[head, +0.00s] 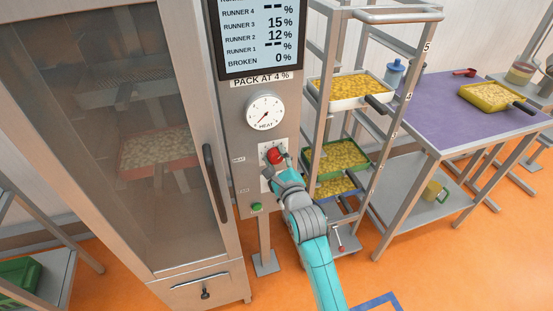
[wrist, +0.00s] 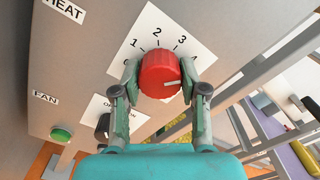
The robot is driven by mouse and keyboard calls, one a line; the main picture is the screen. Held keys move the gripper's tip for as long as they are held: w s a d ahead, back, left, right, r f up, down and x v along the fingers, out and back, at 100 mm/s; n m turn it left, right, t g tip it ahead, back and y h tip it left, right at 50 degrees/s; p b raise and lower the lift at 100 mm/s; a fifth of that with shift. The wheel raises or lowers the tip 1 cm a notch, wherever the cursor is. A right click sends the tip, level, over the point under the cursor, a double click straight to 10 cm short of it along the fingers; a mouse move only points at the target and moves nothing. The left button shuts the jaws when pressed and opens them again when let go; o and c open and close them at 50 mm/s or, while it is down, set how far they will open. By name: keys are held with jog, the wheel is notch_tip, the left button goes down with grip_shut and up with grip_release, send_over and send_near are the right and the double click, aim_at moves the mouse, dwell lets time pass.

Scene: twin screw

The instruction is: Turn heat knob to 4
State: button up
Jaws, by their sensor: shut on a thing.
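The red heat knob (wrist: 160,72) sits on a white dial plate (wrist: 146,28) marked with numbers, on the grey control panel. My gripper (wrist: 161,80) is shut on the knob, one finger at its left side and one at its right. A pale mark on the knob's face points to the right, on the high-number side of the dial; I cannot tell exactly which number it meets. In the head view the red knob (head: 275,156) shows below the round heat gauge (head: 265,112), with my gripper (head: 279,166) on it.
The fan switch (wrist: 102,127) and green button (wrist: 61,134) are below the knob. A glass-door cabinet (head: 130,130) stands left. A rack with trays (head: 340,157) stands close right of the panel, near my arm. A purple-topped table (head: 455,120) is farther right.

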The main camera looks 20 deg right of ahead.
jog(key=shift+f, duration=0.1)
jog(key=o, duration=1.1)
jog(key=shift+o, duration=0.2)
jog(key=s, duration=1.2)
